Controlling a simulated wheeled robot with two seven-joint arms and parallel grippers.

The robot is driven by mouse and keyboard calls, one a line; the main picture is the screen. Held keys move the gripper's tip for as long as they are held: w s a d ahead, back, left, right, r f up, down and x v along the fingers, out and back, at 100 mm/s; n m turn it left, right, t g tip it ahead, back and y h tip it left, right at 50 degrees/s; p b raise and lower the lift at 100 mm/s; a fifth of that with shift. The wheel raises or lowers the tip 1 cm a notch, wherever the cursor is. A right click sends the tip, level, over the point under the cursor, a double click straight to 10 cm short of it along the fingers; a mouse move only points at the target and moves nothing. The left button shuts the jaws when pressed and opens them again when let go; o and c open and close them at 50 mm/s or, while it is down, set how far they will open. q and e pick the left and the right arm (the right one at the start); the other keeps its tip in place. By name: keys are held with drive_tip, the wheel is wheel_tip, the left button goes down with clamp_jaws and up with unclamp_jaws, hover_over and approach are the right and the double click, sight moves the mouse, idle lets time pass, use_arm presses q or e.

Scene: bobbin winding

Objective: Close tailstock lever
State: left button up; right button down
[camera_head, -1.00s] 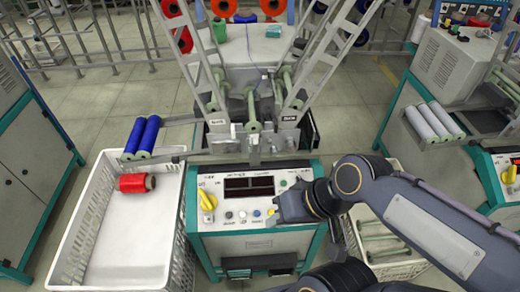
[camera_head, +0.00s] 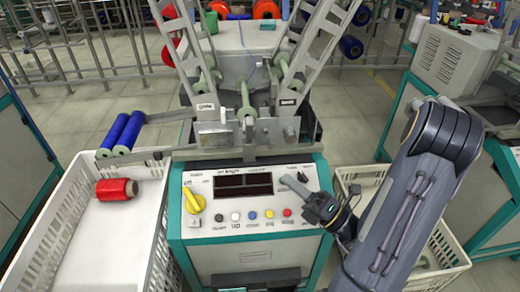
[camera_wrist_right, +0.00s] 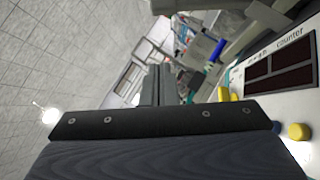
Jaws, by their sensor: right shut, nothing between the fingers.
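The winding machine's tailstock area shows at the middle of the head view, with grey metal brackets (camera_head: 218,134) and a green spindle (camera_head: 245,100) above the control panel (camera_head: 212,228). I cannot clearly tell which small metal part there is the tailstock lever, or its position. My right gripper (camera_head: 286,179) is shut and empty. Its fingers point up and left over the panel's right side, below and right of the brackets and apart from them. In the right wrist view its dark fingers (camera_wrist_right: 156,86) point away, beside the panel with its counter display (camera_wrist_right: 285,75). My left gripper is not in view.
A white crate (camera_head: 72,215) with a red bobbin (camera_head: 116,189) stands at the left, blue bobbins (camera_head: 122,135) on a rack behind it. Another white crate (camera_head: 448,250) stands at the right. Slanted metal frames (camera_head: 188,50) rise on both sides of the spindle.

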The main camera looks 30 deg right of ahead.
drive_tip(key=shift+d+f+m, duration=0.1)
drive_tip(key=shift+d+m, duration=0.15)
drive_tip(key=shift+m, duration=0.05)
drive_tip(key=shift+w, duration=0.1)
approach(249, 131)
drive_tip(key=w+a+r, duration=0.3)
drive_tip(key=a, duration=0.1)
drive_tip(key=shift+w+d+r+p, duration=0.3)
drive_tip(key=shift+w+r, duration=0.1)
drive_tip(key=shift+w, duration=0.1)
